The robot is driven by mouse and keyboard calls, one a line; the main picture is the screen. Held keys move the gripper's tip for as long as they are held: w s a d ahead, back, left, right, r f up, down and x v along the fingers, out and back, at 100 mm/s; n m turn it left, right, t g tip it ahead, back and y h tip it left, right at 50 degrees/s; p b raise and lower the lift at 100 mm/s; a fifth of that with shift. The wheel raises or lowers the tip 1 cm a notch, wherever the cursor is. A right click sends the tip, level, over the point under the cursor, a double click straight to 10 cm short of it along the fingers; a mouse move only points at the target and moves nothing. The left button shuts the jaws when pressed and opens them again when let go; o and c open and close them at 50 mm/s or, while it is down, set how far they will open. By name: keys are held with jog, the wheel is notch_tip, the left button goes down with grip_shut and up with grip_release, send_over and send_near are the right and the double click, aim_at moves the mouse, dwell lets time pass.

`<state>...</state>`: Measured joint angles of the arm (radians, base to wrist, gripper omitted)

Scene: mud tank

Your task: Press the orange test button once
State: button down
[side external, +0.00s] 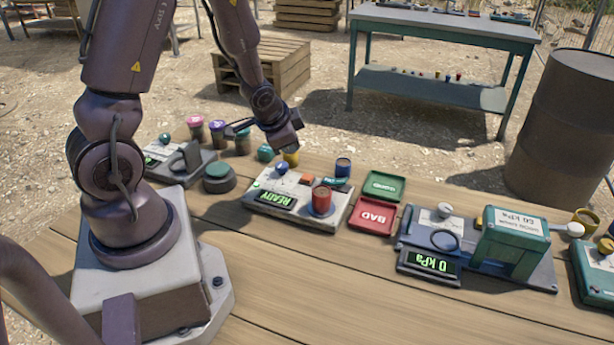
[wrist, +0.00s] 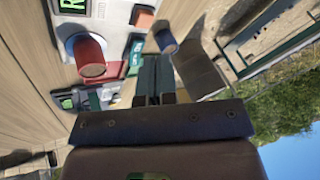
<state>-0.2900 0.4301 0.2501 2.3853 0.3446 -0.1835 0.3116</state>
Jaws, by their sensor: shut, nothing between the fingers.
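The orange test button (side external: 307,180) is a small square block on the pale tester panel (side external: 262,211), between the green READY display (side external: 275,197) and the blue-topped can. In the wrist view the orange button (wrist: 142,17) is at the top, beyond my fingertips. My gripper (wrist: 155,62) is shut and empty, its two dark teal fingers side by side. In the side view my gripper (side external: 288,148) is above and behind the panel, apart from the button; its fingertips are hard to make out. A red can (side external: 322,200) stands on the panel's round seat.
A blue can (side external: 343,167) stands behind the panel, close to my fingers in the wrist view. Green (side external: 384,186) and red BAD (side external: 372,216) trays lie to the right, then a 0 kPa gauge (side external: 430,265). A round green-topped object (side external: 218,176) and several jars stand left.

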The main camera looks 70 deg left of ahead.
aim_at(308, 178)
jog(key=w+m+t, duration=0.1)
jog(key=w+r+m+t, duration=0.1)
jog(key=w, duration=0.1)
jog(key=w+r+t, duration=0.1)
jog(key=shift+w+a+m+t, duration=0.25)
jog(key=shift+m+t, duration=0.15)
jog(key=shift+f, duration=4.4)
jog(key=shift+f, duration=0.4)
